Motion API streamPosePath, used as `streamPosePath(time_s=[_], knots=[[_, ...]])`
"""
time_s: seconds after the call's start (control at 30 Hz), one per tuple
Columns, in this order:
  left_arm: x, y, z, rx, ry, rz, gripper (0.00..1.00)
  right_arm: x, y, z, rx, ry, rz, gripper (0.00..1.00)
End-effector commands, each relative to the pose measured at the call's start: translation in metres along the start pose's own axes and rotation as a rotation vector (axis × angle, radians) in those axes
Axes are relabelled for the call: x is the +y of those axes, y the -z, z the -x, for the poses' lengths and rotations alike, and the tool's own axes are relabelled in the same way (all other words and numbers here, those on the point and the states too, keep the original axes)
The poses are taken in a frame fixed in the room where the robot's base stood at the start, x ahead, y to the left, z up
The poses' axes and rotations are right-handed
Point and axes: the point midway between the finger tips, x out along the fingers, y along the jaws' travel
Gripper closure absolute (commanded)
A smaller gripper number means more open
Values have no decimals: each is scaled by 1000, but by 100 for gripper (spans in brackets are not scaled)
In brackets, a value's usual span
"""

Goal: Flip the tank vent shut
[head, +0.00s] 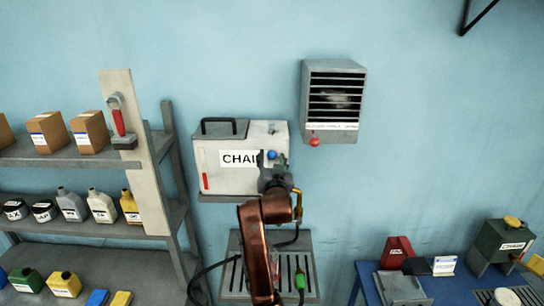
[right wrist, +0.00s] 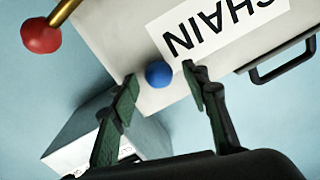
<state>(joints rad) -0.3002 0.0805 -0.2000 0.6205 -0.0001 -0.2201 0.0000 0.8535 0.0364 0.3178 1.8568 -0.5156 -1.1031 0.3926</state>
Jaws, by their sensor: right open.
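The tank (head: 228,180) is a pale box labelled CHAIN, with a black top handle, on a wall shelf in the head view. A blue ball knob (head: 271,155) shows at its front right. My right gripper (head: 272,168) is in front of the tank's right side, just below the knob in the picture. In the right wrist view, the tank (right wrist: 130,45) appears turned over and the blue knob (right wrist: 158,74) shows between the open fingertips (right wrist: 160,88). Contact cannot be told. My arm hides the tank's lower right. My left gripper is not in view.
A louvred grey wall unit (head: 335,100) with a red knob hangs right of the tank. A red ball on a brass rod (right wrist: 40,36) shows in the wrist view. A drip grate (head: 232,275) is below. Shelves (head: 75,150) stand left, a blue table (head: 372,284) right.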

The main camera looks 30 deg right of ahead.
Motion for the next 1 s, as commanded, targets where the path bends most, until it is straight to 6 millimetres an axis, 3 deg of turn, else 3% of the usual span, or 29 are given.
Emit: streamPosePath(time_s=[0.3,0.9,1.0], knots=[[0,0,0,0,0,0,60,0,-1,-2,0,0,0,59],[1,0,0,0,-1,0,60,0,-1,-2,0,0,0,100],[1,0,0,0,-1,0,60,0,-1,-2,0,0,0,100]])
